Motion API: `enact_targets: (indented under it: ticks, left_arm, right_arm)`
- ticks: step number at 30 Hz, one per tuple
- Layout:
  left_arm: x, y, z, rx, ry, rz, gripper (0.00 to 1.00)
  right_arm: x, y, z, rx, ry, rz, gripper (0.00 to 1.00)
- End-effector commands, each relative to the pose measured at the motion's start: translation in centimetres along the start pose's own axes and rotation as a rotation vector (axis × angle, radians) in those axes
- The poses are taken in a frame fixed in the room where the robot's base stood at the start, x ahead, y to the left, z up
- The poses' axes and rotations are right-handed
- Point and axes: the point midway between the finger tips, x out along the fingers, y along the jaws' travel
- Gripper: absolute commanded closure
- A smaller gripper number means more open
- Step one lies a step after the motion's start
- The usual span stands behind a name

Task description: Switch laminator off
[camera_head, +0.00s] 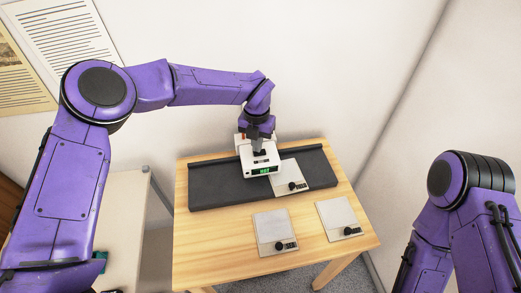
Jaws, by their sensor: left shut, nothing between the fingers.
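A white box with a lit green display (262,168), which I take to be the laminator, sits at the back of the wooden table. It stands over a long dark grey slab (215,189). The small lettering on the display is hard to read. My left gripper (260,153) points down at the top of the white box, shut and with nothing in it. I cannot tell whether its tips touch the box. The gripper and wrist hide part of the box's top and back, and no switch shows clearly. My right gripper is out of view; only my right arm shows.
A white table (135,215) stands at the left. Walls close off the back and right.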

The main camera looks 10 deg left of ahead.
Motion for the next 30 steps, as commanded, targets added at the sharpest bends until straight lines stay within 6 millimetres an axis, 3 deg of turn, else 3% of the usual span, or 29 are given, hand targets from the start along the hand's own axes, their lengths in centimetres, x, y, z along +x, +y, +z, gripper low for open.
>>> enact_targets:
  ticks: [1, 17, 30]
  left_arm:
    - [-1.0, 0.0, 0.0, 0.0, -0.001, -0.001, 1.0]
    - [-6.0, 0.0, 0.0, 0.0, 0.0, -0.002, 1.0]
    - [-6.1, 0.0, 0.0, 0.0, 0.0, -0.001, 1.0]
  right_arm:
    - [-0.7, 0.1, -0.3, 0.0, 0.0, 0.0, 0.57]
    - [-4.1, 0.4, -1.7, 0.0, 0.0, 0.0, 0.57]
    - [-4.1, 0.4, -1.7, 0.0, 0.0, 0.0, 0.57]
